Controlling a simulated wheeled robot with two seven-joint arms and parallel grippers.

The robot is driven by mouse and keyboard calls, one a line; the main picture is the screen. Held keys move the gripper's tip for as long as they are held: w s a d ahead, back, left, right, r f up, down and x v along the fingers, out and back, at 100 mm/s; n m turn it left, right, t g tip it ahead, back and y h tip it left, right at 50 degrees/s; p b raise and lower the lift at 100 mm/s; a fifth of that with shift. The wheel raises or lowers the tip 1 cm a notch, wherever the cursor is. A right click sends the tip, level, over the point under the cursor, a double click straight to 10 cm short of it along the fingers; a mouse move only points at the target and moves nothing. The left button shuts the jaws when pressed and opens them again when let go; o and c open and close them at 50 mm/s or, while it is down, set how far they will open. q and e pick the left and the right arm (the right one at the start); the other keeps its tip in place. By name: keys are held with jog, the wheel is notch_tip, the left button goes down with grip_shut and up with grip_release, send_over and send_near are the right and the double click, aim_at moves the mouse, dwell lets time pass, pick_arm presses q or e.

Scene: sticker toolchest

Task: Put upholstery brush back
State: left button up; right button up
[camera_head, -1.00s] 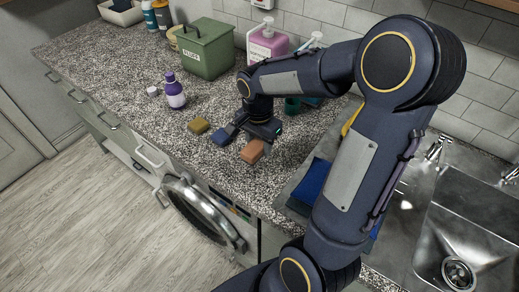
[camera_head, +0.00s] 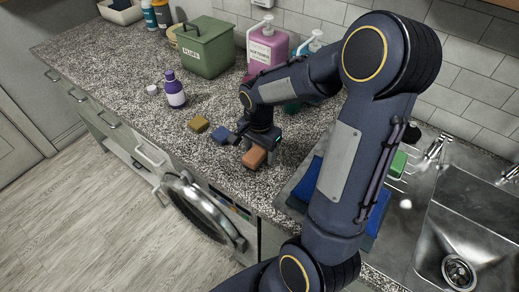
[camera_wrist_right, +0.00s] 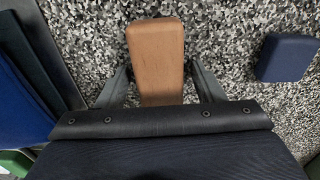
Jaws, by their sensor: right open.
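A brown wood-toned block, which looks like the upholstery brush (camera_head: 254,157), lies on the speckled counter near its front edge. Its bristles are not visible. My right gripper (camera_head: 258,143) is low over its far end. In the right wrist view, the brush (camera_wrist_right: 156,50) lies between the two fingers of the open right gripper (camera_wrist_right: 160,76), with a small gap on each side. The near end of the brush is hidden by the gripper body. My left gripper is not in view.
A blue block (camera_head: 221,135) and a yellow block (camera_head: 198,123) lie left of the brush. A purple bottle (camera_head: 174,90), a green bin (camera_head: 206,48) and a pink dispenser (camera_head: 267,47) stand farther back. Blue items (camera_head: 309,181) lie by the sink (camera_head: 470,225) on the right.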

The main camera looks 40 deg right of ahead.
aim_at(259, 149)
jog(key=shift+r, duration=0.1)
notch_tip(259, 149, up, 11)
jog(key=s+a+n+t+y, duration=0.4)
jog(key=s+a+n+t, duration=0.1)
jog(key=s+a+n, duration=0.6)
jog(key=s+n, duration=0.2)
jog(key=s, duration=0.2)
jog(key=shift+a+r+t, duration=0.25)
jog(key=shift+a+t, duration=0.05)
jog(key=shift+a, duration=0.1)
